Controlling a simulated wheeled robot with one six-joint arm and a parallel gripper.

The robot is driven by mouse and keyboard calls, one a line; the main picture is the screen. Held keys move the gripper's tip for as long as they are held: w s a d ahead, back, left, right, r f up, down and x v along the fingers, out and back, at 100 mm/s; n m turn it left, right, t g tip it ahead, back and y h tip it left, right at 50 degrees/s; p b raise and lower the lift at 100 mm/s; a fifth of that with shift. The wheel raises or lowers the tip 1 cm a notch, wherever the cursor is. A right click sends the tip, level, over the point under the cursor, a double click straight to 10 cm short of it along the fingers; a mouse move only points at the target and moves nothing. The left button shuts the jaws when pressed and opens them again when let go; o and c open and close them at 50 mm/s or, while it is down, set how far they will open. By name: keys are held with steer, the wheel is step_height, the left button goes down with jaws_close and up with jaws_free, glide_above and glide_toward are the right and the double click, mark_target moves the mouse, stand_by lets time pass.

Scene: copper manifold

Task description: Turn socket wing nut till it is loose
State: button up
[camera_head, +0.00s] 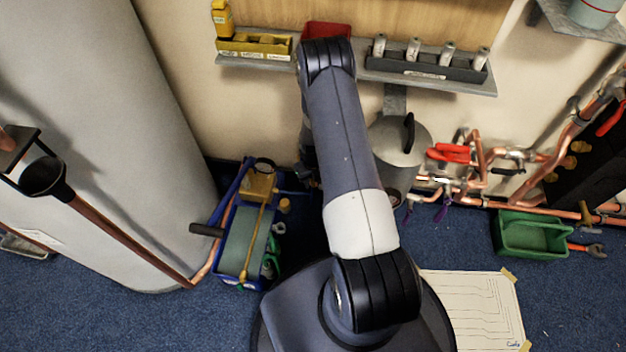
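I cannot make out a socket wing nut for certain in the head view. Copper pipework (480,160) with red-handled and purple-handled fittings runs along the wall at the right; its small nuts are too small to tell apart. My arm rises through the middle of the view and bends back down behind itself. Only a dark bit of its far end shows left of the upper arm, near the wall foot. The fingers of my gripper are hidden, so I cannot see whether they hold anything.
A blue tool carrier (232,235) stands left of my arm, beside a large grey cylinder (95,130). A shelf (375,75) with trays crosses the wall. A grey rounded vessel (395,138) stands right of my arm. A green crate (530,235) and a paper drawing (475,305) lie on the floor.

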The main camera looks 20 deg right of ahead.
jaws_close()
steer(key=shift+d+n, duration=0.15)
steer(key=shift+n, duration=0.15)
stand_by(0.4)
steer(key=w+d+n+b, duration=0.5)
steer(key=n+b, duration=0.2)
steer(key=n, duration=0.8)
steer(key=shift+w+d+n+b, duration=0.15)
steer(key=shift+n+b, duration=0.15)
steer(key=shift+b, duration=0.1)
steer(key=shift+r, duration=0.1)
steer(key=shift+w, duration=0.15)
